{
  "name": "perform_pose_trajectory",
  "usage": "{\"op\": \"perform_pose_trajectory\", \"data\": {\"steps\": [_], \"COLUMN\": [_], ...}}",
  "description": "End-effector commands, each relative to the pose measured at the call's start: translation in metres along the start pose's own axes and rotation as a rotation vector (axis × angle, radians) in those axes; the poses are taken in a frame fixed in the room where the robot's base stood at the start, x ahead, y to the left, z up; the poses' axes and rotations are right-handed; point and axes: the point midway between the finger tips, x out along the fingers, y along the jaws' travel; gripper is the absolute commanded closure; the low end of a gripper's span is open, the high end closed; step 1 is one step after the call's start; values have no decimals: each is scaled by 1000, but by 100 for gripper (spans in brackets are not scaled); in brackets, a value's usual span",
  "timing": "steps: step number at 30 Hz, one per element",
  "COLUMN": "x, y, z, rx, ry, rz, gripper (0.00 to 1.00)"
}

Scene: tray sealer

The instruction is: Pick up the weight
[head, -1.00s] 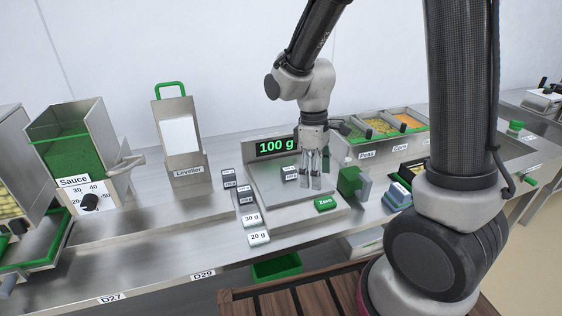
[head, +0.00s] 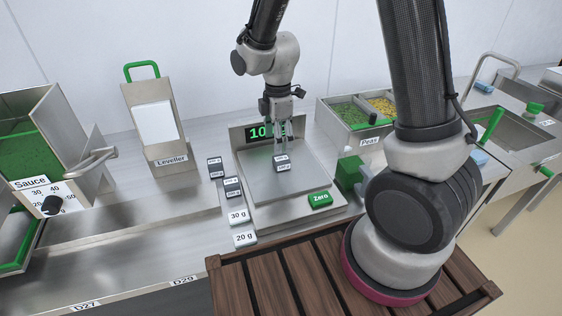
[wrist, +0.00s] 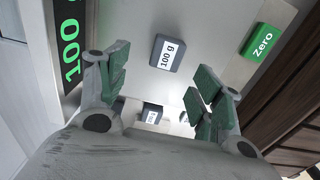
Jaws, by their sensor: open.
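A dark weight (head: 282,164) with a white label sits on the scale's steel plate (head: 303,183). In the wrist view the weight (wrist: 167,53) reads 100 g and lies beyond the fingertips, roughly between them. My gripper (head: 281,152) is open and points down just above or behind the weight; the exact gap cannot be told. In the wrist view the green-padded fingers (wrist: 160,84) are spread with nothing between them. The scale's display (head: 266,132) is partly hidden by my gripper; in the wrist view the display (wrist: 71,48) reads 100.
A green Zero button (head: 320,199) is at the scale's front right. The Leveller stand (head: 170,157) is left and the Peas bin (head: 350,113) right.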

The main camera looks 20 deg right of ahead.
Motion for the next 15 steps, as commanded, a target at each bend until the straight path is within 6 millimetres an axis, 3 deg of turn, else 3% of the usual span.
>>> {"op": "perform_pose_trajectory", "data": {"steps": [15], "x": [69], "y": [-9], "z": [0], "rx": [-1], "ry": [-2], "rz": [-4], "gripper": [34]}}
